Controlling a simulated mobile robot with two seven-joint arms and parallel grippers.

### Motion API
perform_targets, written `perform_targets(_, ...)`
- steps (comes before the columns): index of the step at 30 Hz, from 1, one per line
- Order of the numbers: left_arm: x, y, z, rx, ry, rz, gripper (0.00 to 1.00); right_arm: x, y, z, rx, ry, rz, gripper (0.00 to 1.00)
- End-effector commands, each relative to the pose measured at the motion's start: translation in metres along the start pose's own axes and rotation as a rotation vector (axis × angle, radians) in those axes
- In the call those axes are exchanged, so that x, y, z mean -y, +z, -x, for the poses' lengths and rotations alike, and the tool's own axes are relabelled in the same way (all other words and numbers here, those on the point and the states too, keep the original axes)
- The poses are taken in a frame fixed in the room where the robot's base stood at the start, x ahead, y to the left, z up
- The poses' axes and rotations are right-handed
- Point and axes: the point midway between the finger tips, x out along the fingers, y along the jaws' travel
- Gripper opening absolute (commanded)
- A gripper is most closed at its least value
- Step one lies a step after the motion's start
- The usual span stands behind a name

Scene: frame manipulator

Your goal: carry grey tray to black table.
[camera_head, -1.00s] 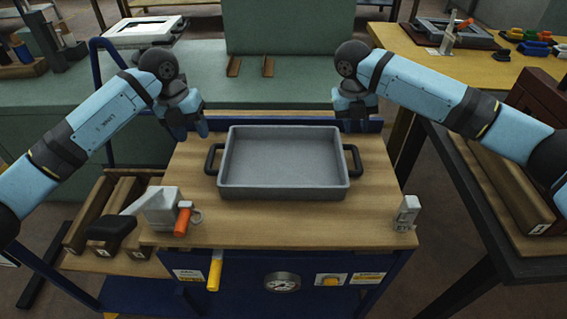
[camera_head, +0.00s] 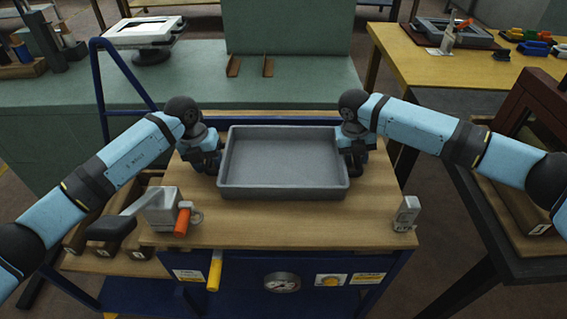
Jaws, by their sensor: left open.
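The grey tray (camera_head: 283,170) is a shallow rectangular pan, lying empty on the wooden top of a blue cart. My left gripper (camera_head: 208,162) is at the tray's left handle, open and low beside the left wall. My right gripper (camera_head: 356,166) is at the right handle, and its fingers are too dark and small to tell open from shut. Both handles are mostly hidden behind the grippers.
The wooden cart top (camera_head: 290,232) carries a grey clamp with an orange handle (camera_head: 182,218) at front left and a small grey block (camera_head: 407,213) at front right. A dark red wooden frame and boxes (camera_head: 520,200) occupy the black table's rear. A green bench is behind.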

Motion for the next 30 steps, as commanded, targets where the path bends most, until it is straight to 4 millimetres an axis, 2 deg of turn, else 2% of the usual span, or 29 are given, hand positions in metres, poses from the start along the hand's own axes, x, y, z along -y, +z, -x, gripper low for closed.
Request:
perform_targets(1, 0.000, 0.000, 0.000, 0.000, 0.000, 0.000, 0.45, 0.000, 0.000, 0.000, 0.000, 0.000, 0.000, 0.28)
perform_targets(5, 0.000, 0.000, 0.000, 0.000, 0.000, 0.000, 0.15, 0.000, 0.000, 0.000, 0.000, 0.000, 0.000, 0.00)
perform_targets(7, 0.000, 0.000, 0.000, 0.000, 0.000, 0.000, 0.00, 0.000, 0.000, 0.000, 0.000, 0.000, 0.000, 0.00)
perform_targets(19, 0.001, 0.000, 0.007, 0.001, 0.000, 0.000, 0.00, 0.002, 0.000, 0.007, 0.000, 0.000, -0.001, 0.00)
perform_targets(30, 0.008, 0.000, 0.043, 0.001, 0.000, 0.001, 0.00, 0.009, 0.000, 0.042, 0.000, 0.000, -0.001, 0.00)
